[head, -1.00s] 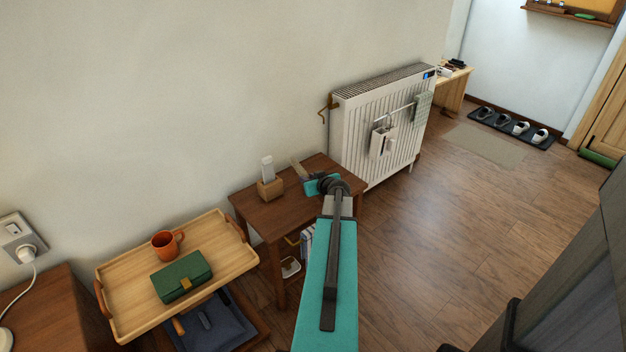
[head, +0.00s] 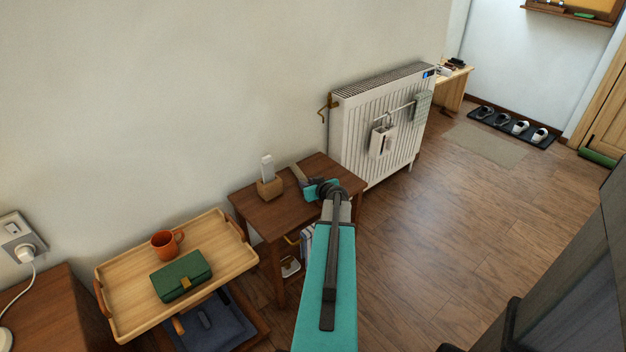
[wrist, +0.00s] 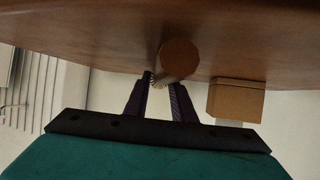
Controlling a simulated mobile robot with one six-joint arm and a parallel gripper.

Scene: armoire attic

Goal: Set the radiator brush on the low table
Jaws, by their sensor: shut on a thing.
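My gripper (head: 302,174) is over the small dark-brown wooden table (head: 262,213) beside the radiator. In the wrist view my gripper (wrist: 160,82) is shut on the radiator brush (wrist: 180,60). A round brown end and a short stretch of pale bristles show between and beyond the fingers. The rest of the brush is hidden, and it cannot be made out in the head view. The table top (wrist: 90,30) fills the upper part of the wrist view, close to the brush. I cannot tell whether the brush touches it.
A wooden block holder (head: 270,188) with a white device stands on the table, left of my gripper. A white radiator (head: 375,125) stands close behind to the right. A tray (head: 130,310) with an orange mug (head: 166,243) and green case (head: 182,276) is at left.

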